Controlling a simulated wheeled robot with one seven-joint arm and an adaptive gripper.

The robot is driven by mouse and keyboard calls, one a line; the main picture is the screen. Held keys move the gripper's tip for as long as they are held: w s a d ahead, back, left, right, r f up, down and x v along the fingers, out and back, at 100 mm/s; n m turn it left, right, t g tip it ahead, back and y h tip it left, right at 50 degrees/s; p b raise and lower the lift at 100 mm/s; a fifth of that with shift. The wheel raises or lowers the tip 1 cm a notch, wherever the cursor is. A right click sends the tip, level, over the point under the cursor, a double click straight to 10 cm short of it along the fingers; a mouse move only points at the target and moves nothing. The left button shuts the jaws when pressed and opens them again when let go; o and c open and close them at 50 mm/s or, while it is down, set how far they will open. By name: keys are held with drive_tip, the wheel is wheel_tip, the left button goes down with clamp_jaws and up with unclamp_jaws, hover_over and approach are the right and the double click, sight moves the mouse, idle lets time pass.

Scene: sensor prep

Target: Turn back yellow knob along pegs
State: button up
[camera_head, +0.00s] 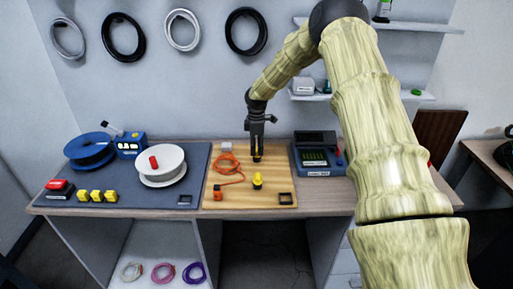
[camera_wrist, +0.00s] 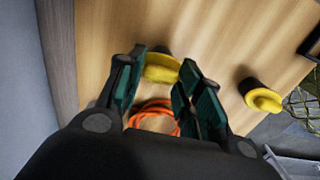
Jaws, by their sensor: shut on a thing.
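My gripper (camera_head: 257,157) points down over the wooden board (camera_head: 225,196). In the wrist view my gripper (camera_wrist: 157,78) is shut on a yellow knob (camera_wrist: 161,69) with a dark base, which sits between the fingertips. In the head view the gripper hides this knob. A second yellow knob with a black base (camera_head: 257,182) stands apart on the board, nearer the front edge. It also shows right of the fingers in the wrist view (camera_wrist: 263,99). I cannot make out any pegs clearly.
A dark device with a screen (camera_head: 315,157) stands right of the board. A white spool (camera_head: 162,168) stands on the grey mat (camera_head: 130,190).

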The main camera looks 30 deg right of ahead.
sight(257, 148)
drive_tip(key=shift+w+d+r, duration=0.1)
drive_tip(key=shift+d, duration=0.05)
drive_tip(key=o, duration=1)
wheel_tip(257, 148, up, 12)
drive_tip(key=shift+f, duration=0.1)
idle(0.6)
